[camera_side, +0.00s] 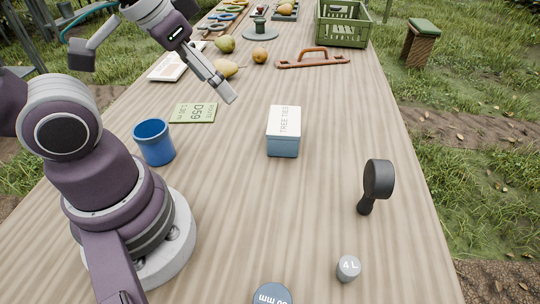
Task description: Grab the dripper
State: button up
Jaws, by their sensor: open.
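A small grey cylinder marked "4 L" (348,268), which looks like the dripper, stands on the table near the front right. My gripper (228,97) is open and empty above the far left part of the table, pointing down and to the right. It is well apart from the dripper, behind it and to its left. Nothing covers the dripper.
A black-handled tool (378,180) stands behind the dripper. A dark round disc (272,295) is cut off at the front edge. A "TREE TIES" box (284,145), blue cup (153,142) and green card (195,113) lie farther back.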

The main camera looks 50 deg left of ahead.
jog(key=m+g+h, duration=0.4)
jog(key=m+g, duration=0.1)
jog(key=m, duration=1.1)
send_near(348, 263)
jog(key=x, duration=1.1)
jog(key=shift+f, duration=0.1)
jog(key=shift+h, duration=0.3)
jog(key=shift+c, duration=0.4)
jog(key=c, duration=0.8)
